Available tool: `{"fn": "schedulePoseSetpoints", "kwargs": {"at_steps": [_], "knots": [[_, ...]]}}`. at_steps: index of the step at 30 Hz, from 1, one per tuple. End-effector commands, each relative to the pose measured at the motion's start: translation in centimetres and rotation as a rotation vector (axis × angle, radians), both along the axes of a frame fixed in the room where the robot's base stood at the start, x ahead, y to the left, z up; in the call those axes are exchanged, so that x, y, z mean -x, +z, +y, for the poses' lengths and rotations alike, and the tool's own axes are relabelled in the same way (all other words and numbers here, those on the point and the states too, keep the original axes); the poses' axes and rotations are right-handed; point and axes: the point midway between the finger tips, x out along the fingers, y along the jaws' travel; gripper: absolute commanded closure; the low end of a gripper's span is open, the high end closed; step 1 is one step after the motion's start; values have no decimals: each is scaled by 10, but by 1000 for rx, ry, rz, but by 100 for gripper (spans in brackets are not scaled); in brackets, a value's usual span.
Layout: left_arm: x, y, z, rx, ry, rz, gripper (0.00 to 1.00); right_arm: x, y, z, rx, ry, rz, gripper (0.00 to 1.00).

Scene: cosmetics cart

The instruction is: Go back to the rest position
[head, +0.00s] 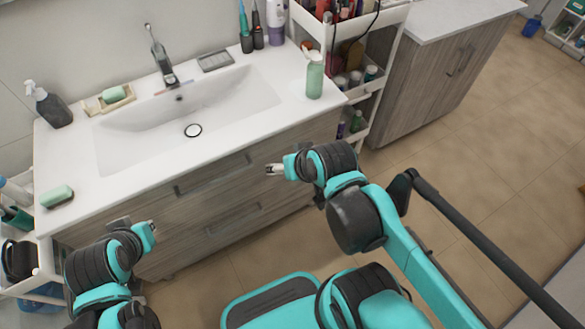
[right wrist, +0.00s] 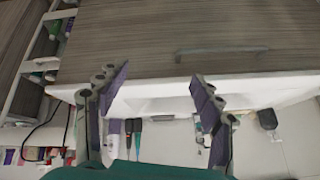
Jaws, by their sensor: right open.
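My right gripper (head: 274,169) is in front of the sink cabinet's drawers in the head view, below the counter edge. In the right wrist view its two fingers (right wrist: 155,90) stand wide apart with nothing between them. My left arm comes in at the lower left of the head view, in front of the cabinet's left side. The left gripper's fingertips are not clear there, so its jaws cannot be read.
A white cart (head: 393,18) with cosmetics stands right of the sink. Open tiled floor (head: 480,170) lies to the right.

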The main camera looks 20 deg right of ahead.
Motion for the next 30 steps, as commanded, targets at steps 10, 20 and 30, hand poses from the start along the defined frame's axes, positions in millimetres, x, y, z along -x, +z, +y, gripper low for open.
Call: {"fn": "schedulePoseSetpoints", "kwargs": {"at_steps": [10,20,30], "knots": [[0,0,0,0,0,0,100,15,1,-1,172,151,-13,34],[0,0,0,0,0,0,100,15,1,-2,169,147,-13,34],[0,0,0,0,0,0,100,15,1,-3,167,146,-13,34]]}}
